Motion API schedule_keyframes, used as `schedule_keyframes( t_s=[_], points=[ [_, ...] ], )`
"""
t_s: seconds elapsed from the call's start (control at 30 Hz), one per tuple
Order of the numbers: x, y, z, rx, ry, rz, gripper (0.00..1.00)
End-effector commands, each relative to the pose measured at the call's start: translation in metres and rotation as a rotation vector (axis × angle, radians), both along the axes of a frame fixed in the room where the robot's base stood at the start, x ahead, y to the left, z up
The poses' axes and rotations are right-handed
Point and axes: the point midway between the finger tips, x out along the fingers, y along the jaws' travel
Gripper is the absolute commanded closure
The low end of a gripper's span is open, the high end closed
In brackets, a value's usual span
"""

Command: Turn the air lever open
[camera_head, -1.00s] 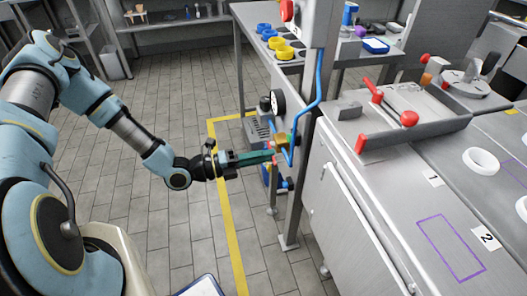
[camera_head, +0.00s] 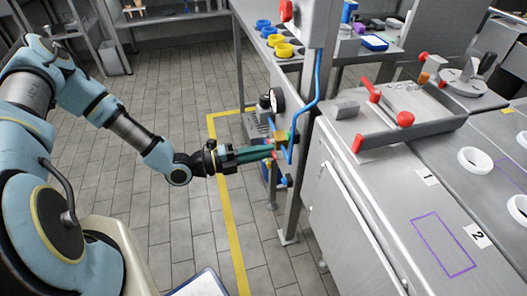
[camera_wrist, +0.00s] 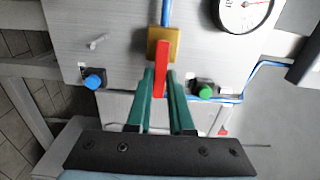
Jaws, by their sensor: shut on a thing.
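The air lever (camera_wrist: 161,72) is a flat red bar at a brass-coloured valve block (camera_wrist: 163,46) on a grey panel. A blue hose (camera_wrist: 166,12) runs up from the valve in the wrist view. My gripper (camera_wrist: 163,78) has long green fingers, one on each side of the lever, shut on it. In the head view my gripper (camera_head: 272,153) reaches right to the valve (camera_head: 280,137) on the steel stand; the lever is mostly hidden there by the fingers.
A round gauge (camera_wrist: 246,10) sits above right of the valve. A blue knob (camera_wrist: 94,80) and a green knob (camera_wrist: 206,92) flank the lever. A steel bench (camera_head: 400,205) with a red-handled device stands right of the stand. The tiled floor in front is clear.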

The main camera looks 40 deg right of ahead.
Motion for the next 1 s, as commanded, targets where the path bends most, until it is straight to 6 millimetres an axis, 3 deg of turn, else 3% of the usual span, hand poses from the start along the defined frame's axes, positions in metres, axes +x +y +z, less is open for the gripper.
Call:
schedule_keyframes(
  t_s=[0.3,0.67,1.0],
  points=[
    [0.000,0.000,0.000,0.001,0.001,0.000,0.50],
    [0.004,0.010,-0.002,0.001,0.000,0.002,0.50],
    [0.028,0.069,-0.003,0.002,-0.002,0.004,0.50]
  ],
)
